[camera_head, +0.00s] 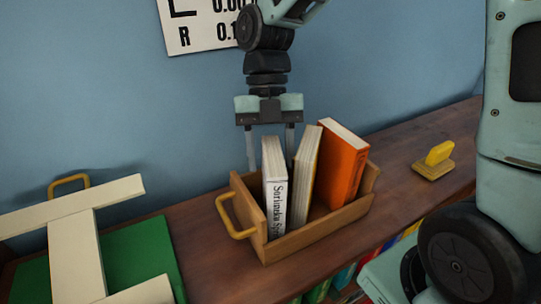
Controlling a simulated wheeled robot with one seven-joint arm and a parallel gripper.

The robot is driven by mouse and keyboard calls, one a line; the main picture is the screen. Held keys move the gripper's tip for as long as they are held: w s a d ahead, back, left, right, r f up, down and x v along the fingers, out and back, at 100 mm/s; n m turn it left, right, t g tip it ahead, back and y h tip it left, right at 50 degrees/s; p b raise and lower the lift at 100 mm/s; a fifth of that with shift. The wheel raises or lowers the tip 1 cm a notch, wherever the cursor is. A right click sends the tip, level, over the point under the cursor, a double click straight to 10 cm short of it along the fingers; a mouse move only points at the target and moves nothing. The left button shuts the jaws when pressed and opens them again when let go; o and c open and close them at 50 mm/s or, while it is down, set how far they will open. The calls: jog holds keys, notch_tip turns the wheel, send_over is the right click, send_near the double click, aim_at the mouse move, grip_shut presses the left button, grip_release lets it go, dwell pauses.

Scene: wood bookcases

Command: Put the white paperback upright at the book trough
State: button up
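The white paperback (274,196), with dark lettering on its spine, stands nearly upright at the left end of the wooden book trough (318,232). My gripper (270,160) points down over the trough's left part. Its two fingers are spread, one to each side of the paperback's upper part, with visible gaps. The right finger's lower end is partly hidden behind the books. I cannot tell how deep the fingers reach beside the book.
A cream-edged book (305,175) leans in the trough beside an orange book (342,165). A yellow item on a wooden base (436,160) sits right. A cream frame (78,240) and green panel (140,256) lie left. Shelf top between trough and yellow item is clear.

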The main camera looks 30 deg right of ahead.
jog(key=b+v, duration=0.1)
jog(key=v, duration=0.6)
jog(key=shift+b, duration=0.35)
